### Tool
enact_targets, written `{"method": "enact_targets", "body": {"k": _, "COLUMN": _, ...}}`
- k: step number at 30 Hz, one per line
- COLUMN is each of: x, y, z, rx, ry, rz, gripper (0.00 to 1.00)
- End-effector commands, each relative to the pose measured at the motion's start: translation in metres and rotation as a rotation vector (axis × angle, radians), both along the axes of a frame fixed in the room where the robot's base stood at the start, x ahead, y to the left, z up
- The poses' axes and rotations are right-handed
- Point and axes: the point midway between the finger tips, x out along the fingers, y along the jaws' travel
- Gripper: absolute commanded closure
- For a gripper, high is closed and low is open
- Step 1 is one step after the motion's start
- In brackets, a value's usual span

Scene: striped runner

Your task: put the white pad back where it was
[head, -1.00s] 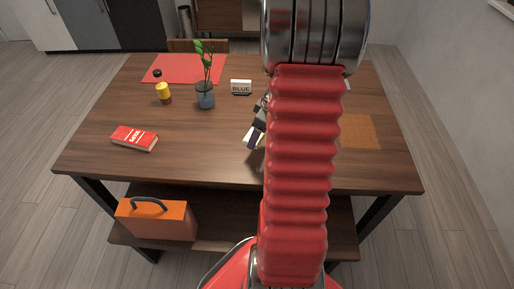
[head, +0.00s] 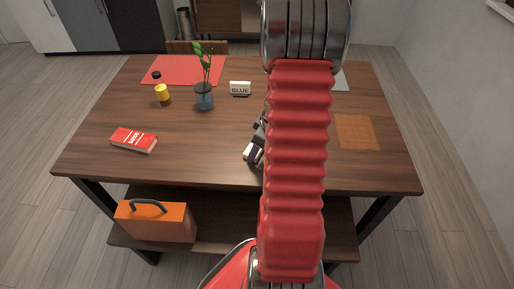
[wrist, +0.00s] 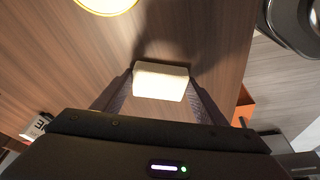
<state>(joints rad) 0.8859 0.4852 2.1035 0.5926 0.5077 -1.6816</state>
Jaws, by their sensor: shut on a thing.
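The white pad (wrist: 160,82) is a small, pale block in the wrist view, held between the two fingers of my gripper (wrist: 160,88). In the head view my gripper (head: 254,150) is over the front middle of the table, left of my red arm. A small pale patch at its tip there looks like the pad. A shadow lies on the wood beside the pad in the wrist view. I cannot tell how high the pad is above the table.
The wooden table (head: 200,160) holds a red book (head: 134,140), yellow jar (head: 162,93), blue vase with plant (head: 204,97), BLUE sign (head: 240,88), red mat (head: 190,69) and orange mat (head: 357,132). An orange case (head: 157,221) stands on the bench. My arm hides part of the table.

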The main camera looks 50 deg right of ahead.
Motion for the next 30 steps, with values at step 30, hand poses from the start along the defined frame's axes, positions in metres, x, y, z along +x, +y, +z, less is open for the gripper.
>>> {"method": "enact_targets", "body": {"k": 30, "x": 0.0001, "y": 0.0001, "z": 0.0024, "rx": 0.0, "ry": -0.001, "rz": 0.001, "gripper": 0.16}}
